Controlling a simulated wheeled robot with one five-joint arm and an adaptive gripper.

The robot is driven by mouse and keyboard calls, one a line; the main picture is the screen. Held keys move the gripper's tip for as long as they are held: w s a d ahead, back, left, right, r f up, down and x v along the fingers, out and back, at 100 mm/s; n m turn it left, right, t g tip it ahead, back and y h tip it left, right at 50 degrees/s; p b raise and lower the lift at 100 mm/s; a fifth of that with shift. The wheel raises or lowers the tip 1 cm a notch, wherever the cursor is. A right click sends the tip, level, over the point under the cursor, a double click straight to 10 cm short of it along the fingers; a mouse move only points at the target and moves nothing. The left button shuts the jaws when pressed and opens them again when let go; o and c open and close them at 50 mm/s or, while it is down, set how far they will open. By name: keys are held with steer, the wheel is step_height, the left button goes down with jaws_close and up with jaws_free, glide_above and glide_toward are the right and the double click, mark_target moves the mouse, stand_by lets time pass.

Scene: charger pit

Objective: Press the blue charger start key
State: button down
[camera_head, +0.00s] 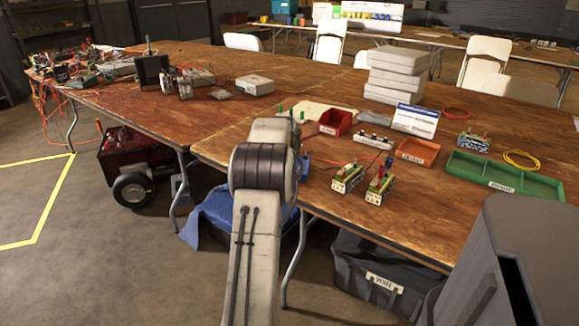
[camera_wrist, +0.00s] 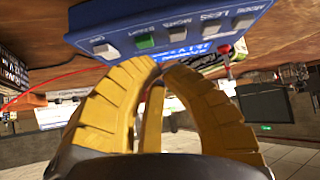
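The blue charger (camera_wrist: 170,22) fills the top of the wrist view, tilted. Whether the tips touch the panel cannot be told. In the head view, my arm hides the gripper and most of the charger; a blue patch (camera_head: 305,163) shows beside it.
The wooden table (camera_head: 340,220) holds a red bin (camera_head: 335,121), an orange tray (camera_head: 416,151), a green tray (camera_head: 500,180) and two small circuit modules (camera_head: 348,177) near the front edge. White boxes (camera_head: 396,75) are stacked behind.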

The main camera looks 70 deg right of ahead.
steer(key=shift+r, duration=0.15)
steer(key=shift+r+p, duration=2.15)
steer(key=shift+r, duration=0.25)
